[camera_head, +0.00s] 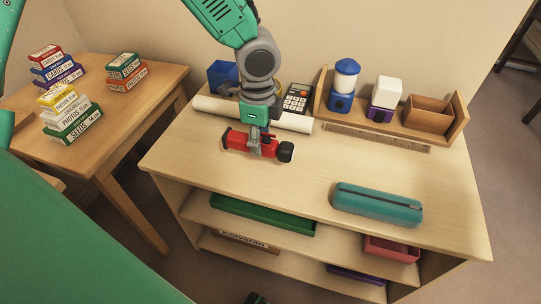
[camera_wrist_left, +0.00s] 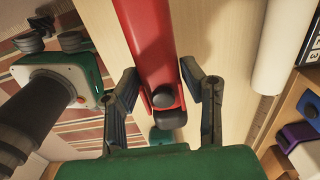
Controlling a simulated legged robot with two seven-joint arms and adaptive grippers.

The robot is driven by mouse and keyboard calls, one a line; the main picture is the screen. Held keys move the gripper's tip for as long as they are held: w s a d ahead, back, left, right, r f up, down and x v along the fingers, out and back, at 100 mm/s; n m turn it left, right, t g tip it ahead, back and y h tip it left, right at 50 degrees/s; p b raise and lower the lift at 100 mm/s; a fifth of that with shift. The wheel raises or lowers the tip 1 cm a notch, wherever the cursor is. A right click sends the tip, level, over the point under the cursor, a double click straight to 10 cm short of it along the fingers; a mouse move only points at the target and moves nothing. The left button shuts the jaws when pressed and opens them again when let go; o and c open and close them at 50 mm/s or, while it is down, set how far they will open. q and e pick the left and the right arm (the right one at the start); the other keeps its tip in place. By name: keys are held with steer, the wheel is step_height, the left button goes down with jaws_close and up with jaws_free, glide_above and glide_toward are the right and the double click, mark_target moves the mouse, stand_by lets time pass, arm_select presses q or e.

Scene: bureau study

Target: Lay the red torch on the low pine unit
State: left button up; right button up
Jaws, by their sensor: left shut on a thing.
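The red torch (camera_head: 238,141), with a black head, lies level across the left part of the top of the low pine unit (camera_head: 300,180). My left gripper (camera_head: 267,147) comes down from above and is shut on the torch's body. I cannot tell whether the torch touches the top or hangs just over it. In the left wrist view the torch (camera_wrist_left: 148,35) runs between the two fingers of the left gripper (camera_wrist_left: 160,85), its black end towards the palm.
Behind the torch lie a white roll (camera_head: 215,107), a blue container (camera_head: 222,74) and a calculator (camera_head: 297,98). A wooden organiser (camera_head: 459,118) and a ruler (camera_head: 375,137) are at the back right. A teal case (camera_head: 377,204) lies front right. The top between is clear.

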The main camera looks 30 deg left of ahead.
mark_target(261, 166)
arm_select(q)
step_height(261, 166, down, 5)
steer(key=shift+f+b, duration=0.2)
steer(key=shift+b, duration=0.75)
steer(key=shift+r, duration=0.1)
steer(key=o, duration=1.3)
step_height(261, 166, up, 12)
steer(key=p, duration=0.4)
steer(key=shift+p, duration=0.4)
